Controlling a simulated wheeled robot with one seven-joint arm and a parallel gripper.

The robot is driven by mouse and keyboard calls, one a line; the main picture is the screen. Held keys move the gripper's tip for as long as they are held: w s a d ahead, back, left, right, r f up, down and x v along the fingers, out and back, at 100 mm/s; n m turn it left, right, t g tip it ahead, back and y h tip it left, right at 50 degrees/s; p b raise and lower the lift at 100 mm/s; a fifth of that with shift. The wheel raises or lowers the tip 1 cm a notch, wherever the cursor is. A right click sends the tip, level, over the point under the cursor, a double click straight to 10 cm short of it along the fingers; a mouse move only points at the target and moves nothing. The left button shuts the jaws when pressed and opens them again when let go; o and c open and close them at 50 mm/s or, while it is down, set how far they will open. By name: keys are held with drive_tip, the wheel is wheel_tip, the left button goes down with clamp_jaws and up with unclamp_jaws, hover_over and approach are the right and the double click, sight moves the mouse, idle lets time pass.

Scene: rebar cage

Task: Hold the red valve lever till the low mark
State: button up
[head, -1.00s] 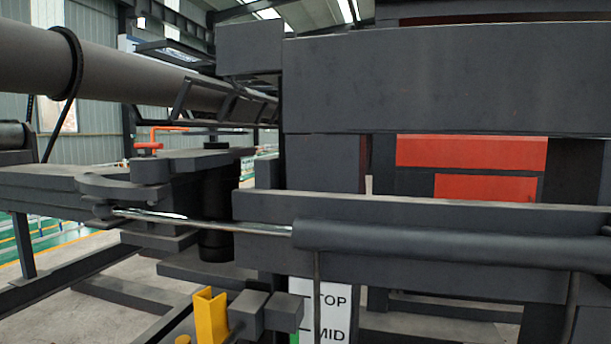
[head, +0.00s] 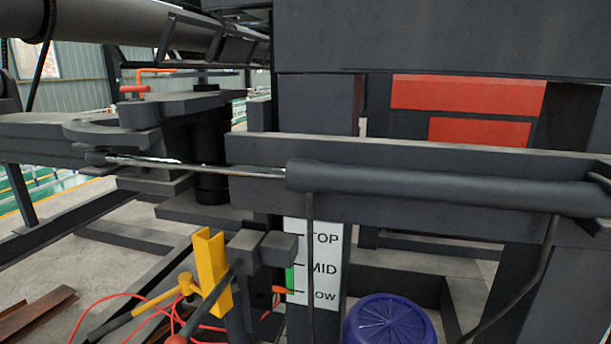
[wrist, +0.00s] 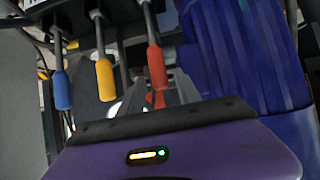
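In the wrist view the red valve lever (wrist: 156,67) hangs just right of a yellow lever (wrist: 105,79) and a blue lever (wrist: 61,90). My gripper (wrist: 160,92) is at the lower end of the red handle, with grey fingers beside it. Whether they are closed on it is not clear. My gripper is not in the head view. There, a white gauge plate (head: 319,246) reads TOP, MID and LOW from top to bottom. A green strip (head: 290,279) runs along its left edge. A small orange pointer (head: 283,290) sits level with the LOW mark.
A blue ribbed drum (head: 390,322) stands right of the gauge post and fills the right of the wrist view (wrist: 240,55). A yellow bracket (head: 211,271) and red cables (head: 120,297) are left of the gauge. A hydraulic cylinder (head: 430,187) crosses above.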

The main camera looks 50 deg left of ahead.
drive_tip(key=p+v, duration=0.4)
drive_tip(key=v, duration=0.2)
idle(0.3)
drive_tip(key=s+d+r+m+t, duration=0.3)
drive_tip(key=d+r+t, duration=0.25)
drive_tip(key=r, duration=0.45)
drive_tip(key=s+d+r+m+h, duration=0.1)
drive_tip(key=s+d, duration=0.5)
drive_tip(key=s, duration=0.6)
drive_tip(key=s+d+r+m+h, duration=0.1)
drive_tip(key=s+d+r+h, duration=0.2)
drive_tip(key=s, duration=0.9)
drive_tip(key=s+d+r+m+h, duration=0.1)
drive_tip(key=s+d+r, duration=0.4)
drive_tip(key=s+d, duration=0.5)
drive_tip(key=shift+s+r+m+h, duration=0.2)
drive_tip(key=shift+s+m+h, duration=0.2)
drive_tip(key=shift+s+h, duration=0.5)
